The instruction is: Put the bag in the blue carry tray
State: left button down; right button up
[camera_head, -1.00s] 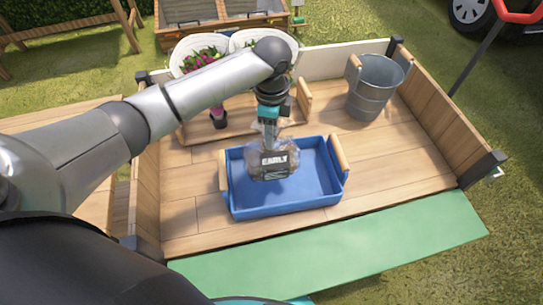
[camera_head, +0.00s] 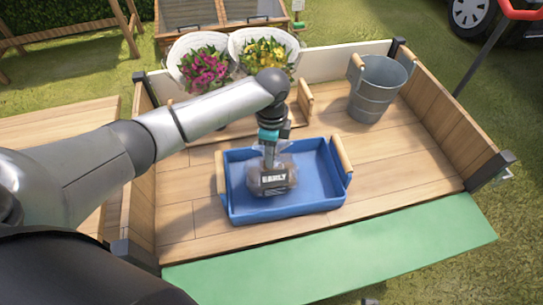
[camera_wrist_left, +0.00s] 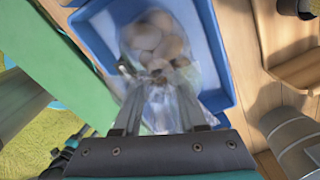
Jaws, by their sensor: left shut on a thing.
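The blue carry tray (camera_head: 318,193) with wooden handles stands on the wooden cart bed; its rim also shows in the left wrist view (camera_wrist_left: 222,50). My left gripper (camera_head: 269,150) comes down from above and is shut on the top of the bag. In the left wrist view the bag (camera_wrist_left: 158,45) hangs from the fingers over the tray's inside. I cannot tell whether its bottom touches the tray floor. My right gripper is not in view.
A grey metal bucket (camera_head: 376,88) stands at the back right of the cart. Behind the tray is a wooden carrier (camera_head: 238,122) with two wrapped bouquets (camera_head: 204,68) near it. The cart bed right of the blue tray (camera_head: 400,170) is clear.

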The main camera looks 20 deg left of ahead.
pick_arm(q)
jog(key=shift+f, duration=0.45)
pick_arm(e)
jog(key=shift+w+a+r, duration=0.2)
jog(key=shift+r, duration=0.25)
pick_arm(q)
jog(key=shift+f, duration=0.1)
jog(key=shift+c, duration=2.3)
grip_release()
jog(key=shift+f, duration=0.1)
jog(key=shift+r, duration=0.55)
notch_tip(320, 180, up, 9)
jog(key=p, duration=0.4)
jog(key=shift+r, duration=0.2)
jog(key=shift+r+p, duration=0.5)
jog(key=shift+r, duration=0.45)
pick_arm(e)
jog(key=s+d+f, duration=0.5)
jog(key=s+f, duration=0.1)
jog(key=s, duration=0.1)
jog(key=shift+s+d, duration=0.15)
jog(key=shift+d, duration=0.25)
